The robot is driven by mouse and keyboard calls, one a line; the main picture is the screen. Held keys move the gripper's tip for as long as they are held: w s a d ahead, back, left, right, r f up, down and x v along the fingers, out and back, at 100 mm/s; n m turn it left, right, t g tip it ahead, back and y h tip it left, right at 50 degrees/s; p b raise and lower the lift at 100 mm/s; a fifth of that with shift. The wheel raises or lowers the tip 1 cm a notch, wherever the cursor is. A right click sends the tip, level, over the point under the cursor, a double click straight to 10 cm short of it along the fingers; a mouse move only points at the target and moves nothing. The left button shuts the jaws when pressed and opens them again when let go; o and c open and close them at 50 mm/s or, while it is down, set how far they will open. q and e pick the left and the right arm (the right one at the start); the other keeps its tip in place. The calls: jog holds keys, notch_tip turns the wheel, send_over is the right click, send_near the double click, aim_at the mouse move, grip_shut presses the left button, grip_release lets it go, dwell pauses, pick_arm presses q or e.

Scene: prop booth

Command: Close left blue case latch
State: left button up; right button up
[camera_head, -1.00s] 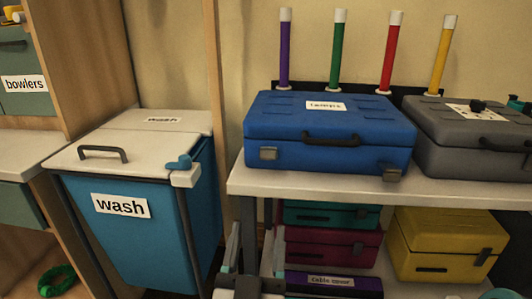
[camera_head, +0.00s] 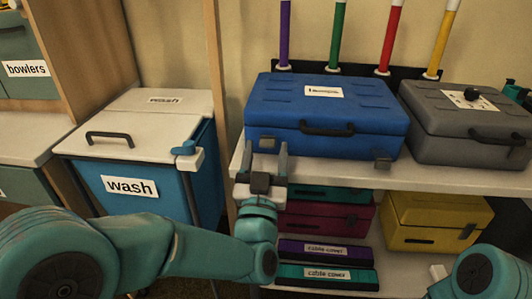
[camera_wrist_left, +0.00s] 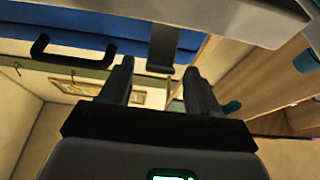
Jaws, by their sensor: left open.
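The blue case (camera_head: 325,115) lies shut on the white shelf top, with its dark handle (camera_head: 326,130) facing me. Its left latch (camera_head: 267,145) shows between my left gripper's fingers; its right latch (camera_head: 381,160) is clear. My left gripper (camera_head: 265,150) is open and empty, pointing at the case front. In the left wrist view, which is upside down, the grey left latch (camera_wrist_left: 163,48) lies ahead between the open fingers (camera_wrist_left: 157,78), apart from them. I cannot tell whether the latch is fastened. My right arm shows at the lower right; its gripper is out of view.
A grey case (camera_head: 465,130) stands right of the blue one. The white shelf edge (camera_head: 340,175) runs below the gripper. Yellow (camera_head: 435,220) and other cases sit on the lower shelf. A blue wash bin (camera_head: 150,185) stands to the left.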

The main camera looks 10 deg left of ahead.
aim_at(266, 139)
pick_arm(q)
jog(key=shift+c, duration=0.3)
jog(key=c, duration=1)
jog(key=shift+r+p, duration=0.35)
jog(key=shift+p, duration=0.2)
jog(key=r+g+p, duration=0.1)
jog(key=p, duration=0.2)
jog(key=w+r+g+p, duration=0.1)
jog(key=g+p, duration=0.1)
jog(key=p, duration=0.2)
jog(key=shift+r+g, duration=0.3)
jog(key=g+p, duration=0.1)
jog(key=p, duration=0.3)
jog(key=w+r+g+p, duration=0.1)
jog(key=g+p, duration=0.1)
jog(key=p, duration=0.3)
jog(key=shift+w+g+p, duration=0.2)
jog(key=shift+g+p, duration=0.1)
jog(key=shift+w+f+g+p, duration=0.2)
jog(key=shift+g+p, duration=0.2)
jog(key=shift+p, duration=0.4)
